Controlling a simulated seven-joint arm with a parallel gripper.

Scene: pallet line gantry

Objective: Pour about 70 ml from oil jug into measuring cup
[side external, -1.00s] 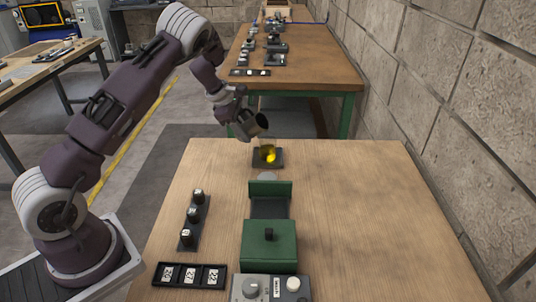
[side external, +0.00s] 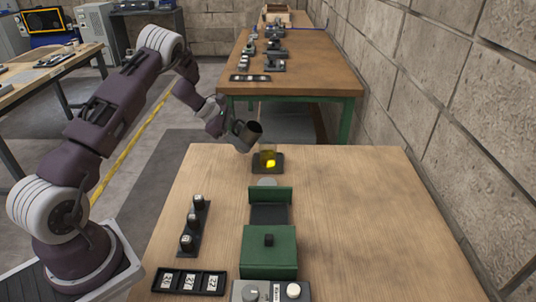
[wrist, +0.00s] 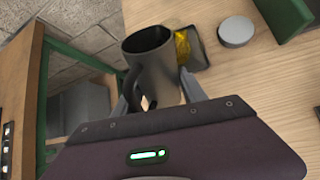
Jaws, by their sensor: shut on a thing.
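The oil jug (side external: 246,137) is a dark grey metal jug with a handle. My gripper (side external: 231,128) is shut on it and holds it in the air just left of the measuring cup, slightly tilted. The jug also shows in the wrist view (wrist: 153,75), between my fingers, its mouth open and dark inside; I cannot see the oil level. The measuring cup (side external: 267,151) is clear, with yellow oil low in it, and stands on a dark square pad (side external: 281,164). In the wrist view the jug partly hides the cup (wrist: 182,48). No stream of oil shows between them.
A pale round disc (side external: 267,182) and a green open-topped fixture (side external: 270,194) stand in front of the pad. A green box (side external: 269,252) with a black knob is nearer. A rack of black knobs (side external: 194,229) is at left. The table's right side is clear.

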